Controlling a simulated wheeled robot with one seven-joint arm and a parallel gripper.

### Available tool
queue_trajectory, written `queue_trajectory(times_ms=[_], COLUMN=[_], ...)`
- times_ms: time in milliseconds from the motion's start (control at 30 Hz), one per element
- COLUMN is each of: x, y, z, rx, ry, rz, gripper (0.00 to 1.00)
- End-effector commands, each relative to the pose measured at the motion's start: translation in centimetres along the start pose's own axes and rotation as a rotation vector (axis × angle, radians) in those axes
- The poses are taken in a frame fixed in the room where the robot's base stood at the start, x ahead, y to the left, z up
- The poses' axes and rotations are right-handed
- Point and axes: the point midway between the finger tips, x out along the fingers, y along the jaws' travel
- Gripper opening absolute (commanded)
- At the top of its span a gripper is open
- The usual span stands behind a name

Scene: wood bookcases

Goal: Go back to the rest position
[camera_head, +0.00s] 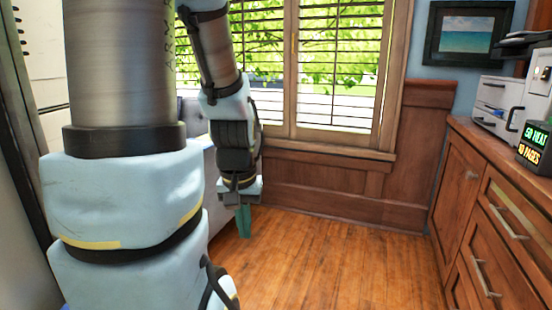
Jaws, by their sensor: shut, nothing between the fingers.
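My gripper (244,221) hangs at the end of my arm, left of the picture's middle, pointing down above the wooden floor. Its greenish fingers are together, with nothing seen between them. My own arm links fill much of the left side and hide what lies behind them. No object of the task shows apart from my arm and gripper.
A wooden cabinet (467,178) with drawers runs along the right, with a printer-like machine (497,103) and a dark box with lit text (534,143) on top. A shuttered window (340,65) is behind. The wooden floor (335,265) is clear in the middle.

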Motion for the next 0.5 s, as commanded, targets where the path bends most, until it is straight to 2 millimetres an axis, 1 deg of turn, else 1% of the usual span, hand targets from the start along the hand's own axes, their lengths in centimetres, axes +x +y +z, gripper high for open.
queue_trajectory(times_ms=[33,500], x=[-3.2,-18.2], y=[0.0,0.1], z=[-0.5,-2.6], rx=[0.000,-0.001], ry=[0.000,0.000], rz=[0.000,0.001], gripper=[0.00,0.00])
